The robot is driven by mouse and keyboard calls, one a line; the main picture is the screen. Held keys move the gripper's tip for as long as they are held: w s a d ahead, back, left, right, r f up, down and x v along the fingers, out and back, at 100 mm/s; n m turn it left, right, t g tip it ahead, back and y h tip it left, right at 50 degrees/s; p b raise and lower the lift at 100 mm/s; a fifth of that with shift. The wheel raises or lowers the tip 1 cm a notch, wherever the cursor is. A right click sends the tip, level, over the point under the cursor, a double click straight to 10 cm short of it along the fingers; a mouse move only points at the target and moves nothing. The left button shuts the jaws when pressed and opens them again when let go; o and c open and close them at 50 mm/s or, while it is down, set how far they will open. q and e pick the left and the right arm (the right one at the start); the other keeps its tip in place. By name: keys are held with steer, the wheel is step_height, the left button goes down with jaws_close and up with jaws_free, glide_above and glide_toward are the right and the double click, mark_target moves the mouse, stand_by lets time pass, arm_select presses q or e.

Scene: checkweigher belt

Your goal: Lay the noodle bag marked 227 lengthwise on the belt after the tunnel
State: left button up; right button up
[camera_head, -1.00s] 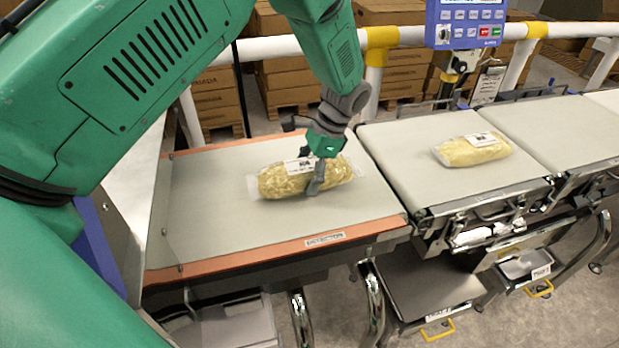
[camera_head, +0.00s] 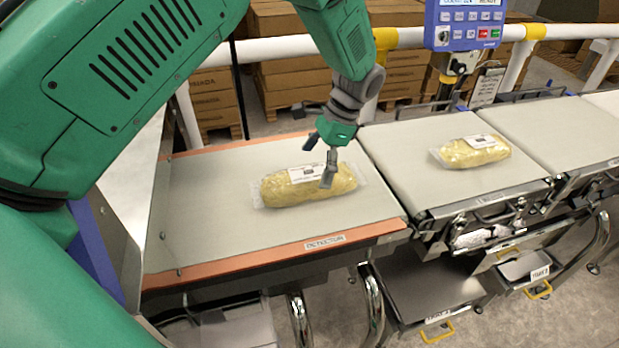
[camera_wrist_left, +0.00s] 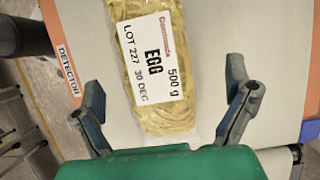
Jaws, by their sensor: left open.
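The noodle bag marked LOT 227 (camera_head: 275,192) lies flat on the orange-edged belt (camera_head: 205,215) labelled DETECTOR, its long side running roughly along the belt. In the left wrist view the bag (camera_wrist_left: 175,22) shows its white label reading EGG, 500 g, LOT 227. My left gripper (camera_head: 320,162) is above the bag's right part, with its fingers spread and nothing held. In the left wrist view the fingers of the gripper (camera_wrist_left: 166,92) stand apart on either side of the bag's near end. My right gripper is not in view.
A second noodle bag (camera_head: 462,154) lies on the middle belt (camera_head: 395,150) to the right. A blue control panel (camera_head: 465,25) and white rail (camera_head: 285,48) stand behind. A metal panel (camera_head: 130,200) at the left is partly hidden by my arm. Bins hang below the belts.

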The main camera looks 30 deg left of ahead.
arm_select(q)
steer(key=v, duration=0.2)
steer(key=d+v, duration=0.1)
steer(key=v, duration=0.4)
steer(key=shift+d+r, duration=0.1)
steer(key=shift+d, duration=0.35)
steer(key=shift+a, duration=0.75)
